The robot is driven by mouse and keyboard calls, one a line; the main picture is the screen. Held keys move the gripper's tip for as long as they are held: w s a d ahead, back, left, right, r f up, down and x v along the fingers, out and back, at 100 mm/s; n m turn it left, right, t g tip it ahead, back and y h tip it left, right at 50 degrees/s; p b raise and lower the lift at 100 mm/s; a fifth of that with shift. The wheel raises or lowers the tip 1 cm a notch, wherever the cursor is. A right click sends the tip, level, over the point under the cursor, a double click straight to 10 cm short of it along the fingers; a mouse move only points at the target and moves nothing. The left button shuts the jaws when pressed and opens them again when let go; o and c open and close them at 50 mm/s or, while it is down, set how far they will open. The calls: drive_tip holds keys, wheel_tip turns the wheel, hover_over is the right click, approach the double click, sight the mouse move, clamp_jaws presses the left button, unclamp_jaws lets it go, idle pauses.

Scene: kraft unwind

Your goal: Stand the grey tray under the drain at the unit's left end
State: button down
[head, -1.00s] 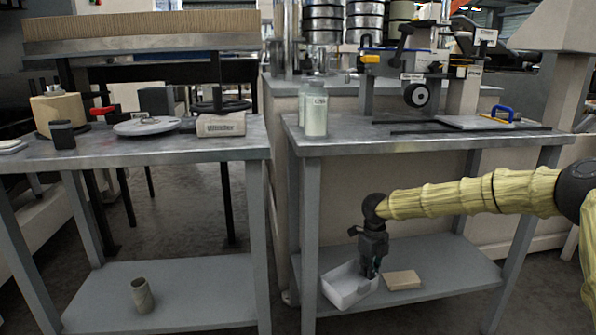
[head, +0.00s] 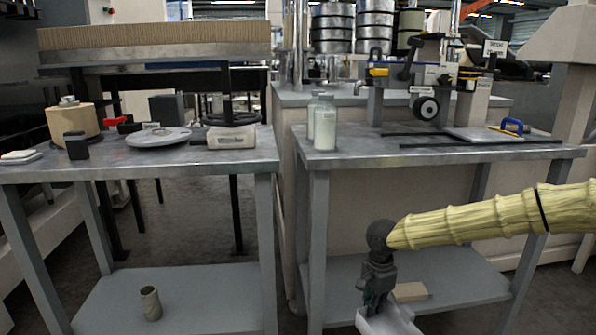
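The pale grey tray (head: 392,325) is at the bottom of the head view, at the front of the right bench's lower shelf and partly cut off by the picture edge. My gripper (head: 374,308) points down at the tray's back left wall and appears shut on it. The fingertips are small and partly hidden. The tray looks slightly tilted; whether it clears the shelf I cannot tell. A unit (head: 425,106) with a yellow-handled part (head: 378,72) at its left end stands on the right bench top. I cannot make out a drain for certain.
A tan block (head: 411,291) lies on the lower shelf (head: 460,284) behind the tray. Two bottles (head: 324,125) stand at the bench top's left end. A blue-handled tool (head: 512,126) lies right. Bare bench top (head: 400,157) runs along the front.

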drive_tip(key=s+a+r+n+p, duration=0.1)
drive_tip(key=s+a+r+n, duration=0.2)
drive_tip(key=s+n, duration=0.8)
wheel_tip(320, 180, up, 24)
drive_tip(key=s+n+p, duration=0.2)
drive_tip(key=p, duration=3.6)
drive_tip(key=shift+s+a+r, duration=0.15)
drive_tip(key=shift+r, duration=0.1)
